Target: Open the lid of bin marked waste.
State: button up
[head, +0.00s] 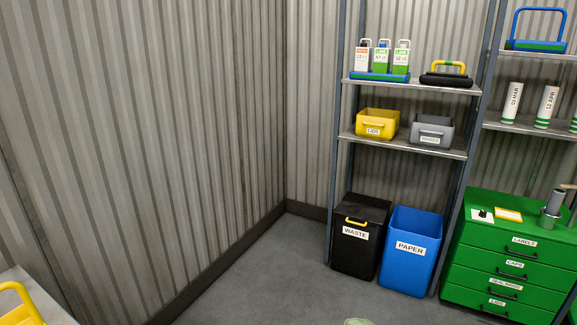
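The bin marked WASTE (352,255) is black and stands on the floor under the shelf rack, right of the corner. Its black lid (364,206) looks closed. A yellow handle (355,221) sits at the lid's front edge, just above the white WASTE label (355,233). My gripper is not in view.
A blue bin marked PAPER (407,265) stands close to the right of the waste bin. A green drawer cabinet (510,265) is further right. Shelves (400,142) with boxes hang above. The floor (270,275) in front is mostly clear. A table corner (45,300) shows at lower left.

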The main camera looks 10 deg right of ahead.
aim_at(365, 210)
jog(key=z, duration=0.35)
jog(key=i, duration=1.15)
jog(key=z, duration=0.25)
